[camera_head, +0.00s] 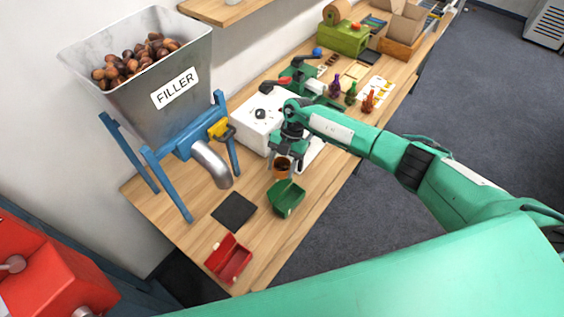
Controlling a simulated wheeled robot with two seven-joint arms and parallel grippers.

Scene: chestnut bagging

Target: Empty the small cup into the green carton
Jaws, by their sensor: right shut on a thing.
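The small cup (282,171) is orange-brown with a dark inside. My right gripper (284,160) is shut on it and holds it above the back edge of the green carton. The cup looks close to upright; its contents are too small to make out. The green carton (287,200) stands open on the wooden table, just below the cup in the picture. My left gripper is not in view.
A filler hopper (165,90) with chestnuts stands on a blue frame at the left. A dark pad (234,211) and an open red carton (229,259) lie on the table (180,212). A white box (257,118) stands behind my right gripper.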

